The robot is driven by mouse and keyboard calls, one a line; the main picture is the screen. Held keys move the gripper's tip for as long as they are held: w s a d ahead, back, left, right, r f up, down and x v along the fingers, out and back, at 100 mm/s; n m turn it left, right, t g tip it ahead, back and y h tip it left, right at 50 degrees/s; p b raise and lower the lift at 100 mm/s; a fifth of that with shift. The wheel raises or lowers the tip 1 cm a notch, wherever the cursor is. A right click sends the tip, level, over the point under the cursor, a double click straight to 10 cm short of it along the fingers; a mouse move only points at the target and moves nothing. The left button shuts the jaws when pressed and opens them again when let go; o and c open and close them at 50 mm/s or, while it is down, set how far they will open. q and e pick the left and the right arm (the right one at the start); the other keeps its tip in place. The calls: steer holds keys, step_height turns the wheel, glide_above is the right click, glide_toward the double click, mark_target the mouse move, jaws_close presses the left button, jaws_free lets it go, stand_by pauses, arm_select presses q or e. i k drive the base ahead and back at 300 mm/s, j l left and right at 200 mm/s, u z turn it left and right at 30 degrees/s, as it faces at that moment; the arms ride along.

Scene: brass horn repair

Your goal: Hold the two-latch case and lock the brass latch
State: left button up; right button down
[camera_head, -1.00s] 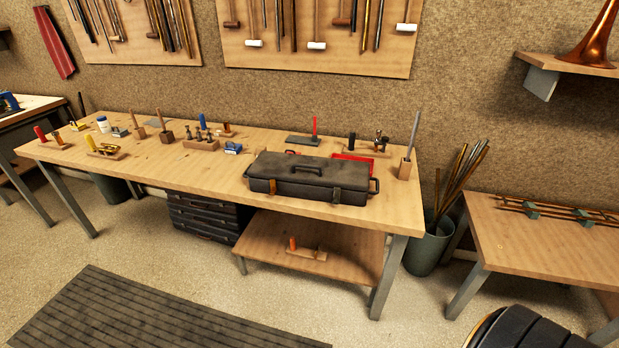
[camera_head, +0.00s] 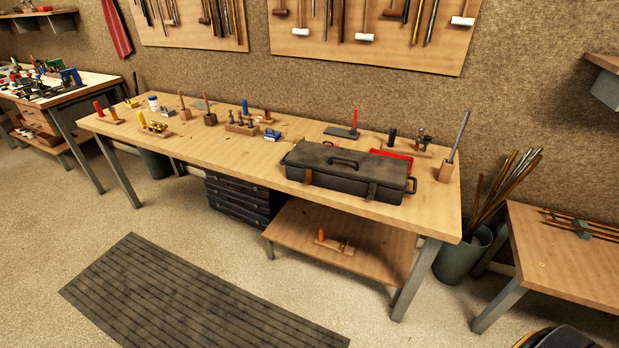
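The dark grey two-latch case (camera_head: 345,167) lies flat with its lid down near the right end of the wooden workbench (camera_head: 220,153). A carry handle is on its lid and a smaller handle is at its right end. A brown or brass-coloured latch (camera_head: 308,177) shows on its front at the left. A darker latch (camera_head: 371,191) shows on its front at the right. Whether either latch is fastened is too small to tell. Neither of my grippers is in view.
Hand tools stand along the bench, with a red tray (camera_head: 392,155) behind the case. A shelf (camera_head: 340,236) and stacked black cases (camera_head: 238,200) are below. A bin of rods (camera_head: 463,258) and a side table (camera_head: 560,255) stand right. Floor around the mat (camera_head: 200,295) is clear.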

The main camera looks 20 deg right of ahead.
mark_target(308, 172)
steer(key=z, duration=0.85)
steer(key=i+j+z, duration=0.2)
steer(key=j+z, duration=0.25)
steer(key=i+j+z, duration=0.2)
steer(key=j+z, duration=0.25)
steer(key=i+j+z, duration=0.1)
steer(key=j+z, duration=0.8)
steer(key=l, duration=0.1)
